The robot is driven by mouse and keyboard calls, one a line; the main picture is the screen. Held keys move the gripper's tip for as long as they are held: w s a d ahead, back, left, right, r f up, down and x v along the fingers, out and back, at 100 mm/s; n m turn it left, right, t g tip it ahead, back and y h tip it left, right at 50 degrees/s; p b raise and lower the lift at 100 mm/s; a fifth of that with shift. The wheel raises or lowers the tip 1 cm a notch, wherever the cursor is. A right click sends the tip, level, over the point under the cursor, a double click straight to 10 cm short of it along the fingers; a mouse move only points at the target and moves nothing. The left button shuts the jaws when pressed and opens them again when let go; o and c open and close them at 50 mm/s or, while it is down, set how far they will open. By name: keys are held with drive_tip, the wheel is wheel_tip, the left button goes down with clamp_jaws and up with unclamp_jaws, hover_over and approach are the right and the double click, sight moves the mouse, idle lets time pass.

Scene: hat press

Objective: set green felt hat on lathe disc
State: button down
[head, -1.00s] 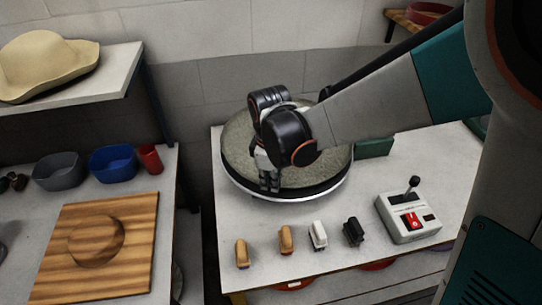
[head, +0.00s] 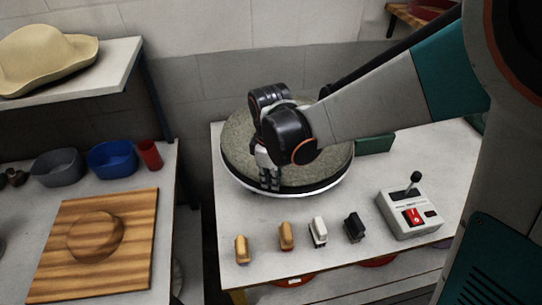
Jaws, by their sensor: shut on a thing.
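The green felt hat (head: 325,168) shows as a wide, grey-green, speckled round brim over the lathe disc (head: 318,192). Only the disc's pale front rim and a dark band under the hat are visible. My gripper (head: 269,184) is over the left front part of the brim, fingers pointing down, shut on the hat. My wrist and arm hide the middle of the hat, so its crown cannot be made out. I cannot tell whether the brim rests fully on the disc.
Several small brushes (head: 286,236) stand along the bench front. A control box (head: 410,213) with a lever is at right; a green block (head: 375,143) lies behind. The left bench holds a wooden block (head: 60,270), bowls (head: 112,160) and a red cup (head: 150,155). A cream hat (head: 45,60) sits on a shelf.

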drive_tip(key=shift+f, duration=0.35)
drive_tip(key=c, duration=1.6)
unclamp_jaws()
